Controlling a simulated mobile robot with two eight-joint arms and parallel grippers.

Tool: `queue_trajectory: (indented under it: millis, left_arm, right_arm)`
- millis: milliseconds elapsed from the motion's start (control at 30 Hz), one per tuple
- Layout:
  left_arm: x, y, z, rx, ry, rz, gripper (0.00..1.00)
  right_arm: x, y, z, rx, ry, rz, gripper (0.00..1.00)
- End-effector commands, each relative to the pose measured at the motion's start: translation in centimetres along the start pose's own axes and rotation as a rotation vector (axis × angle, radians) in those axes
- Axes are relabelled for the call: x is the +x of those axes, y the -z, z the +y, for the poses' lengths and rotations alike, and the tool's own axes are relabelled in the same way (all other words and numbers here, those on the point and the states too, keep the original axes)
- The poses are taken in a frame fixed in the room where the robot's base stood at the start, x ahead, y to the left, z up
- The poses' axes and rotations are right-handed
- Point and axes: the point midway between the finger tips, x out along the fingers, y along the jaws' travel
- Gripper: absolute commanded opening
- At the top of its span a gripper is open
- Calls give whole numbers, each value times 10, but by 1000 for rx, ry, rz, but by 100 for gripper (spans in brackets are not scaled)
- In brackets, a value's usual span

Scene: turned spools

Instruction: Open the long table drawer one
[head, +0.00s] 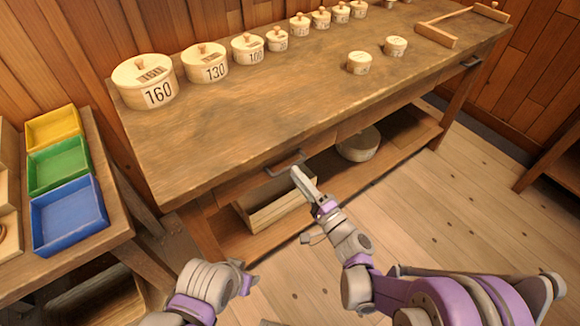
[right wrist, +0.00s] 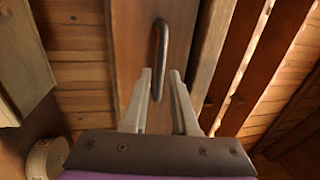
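The long wooden table (head: 230,125) fills the middle of the head view. A drawer front (head: 240,178) is under its front edge, with a grey bar handle (head: 284,164). The drawer looks closed. My right gripper (head: 296,172) is just in front of and slightly below the handle. In the right wrist view its two fingers (right wrist: 160,75) are apart with nothing seen clamped, and the handle (right wrist: 160,60) is just beyond the fingertips, roughly in line with the gap. Whether they touch is unclear. My left gripper (head: 248,280) is low at the front, away from the table; its fingers are not clear.
Several numbered round boxes (head: 145,82) line the back of the table. A second handle (head: 472,63) is at the right end. A lower shelf holds a wooden crate (head: 275,204) and a round box (head: 358,145). Coloured trays (head: 68,215) stand on a left table.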

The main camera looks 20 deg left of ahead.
Motion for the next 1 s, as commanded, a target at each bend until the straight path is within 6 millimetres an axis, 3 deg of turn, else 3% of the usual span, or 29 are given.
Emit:
queue_trajectory:
  millis: [233,600,633,767,1000]
  left_arm:
    - [3,-1,0,0,0,-1,50]
    - [3,-1,0,0,0,-1,50]
    - [3,-1,0,0,0,-1,50]
    - [3,-1,0,0,0,-1,50]
    - [3,-1,0,0,0,-1,50]
  right_arm:
    - [34,-1,0,1,0,-2,27]
    - [41,0,0,0,-1,0,27]
    - [41,0,0,0,-1,0,25]
    - [41,0,0,0,-1,0,2]
    - [40,0,0,0,-1,0,0]
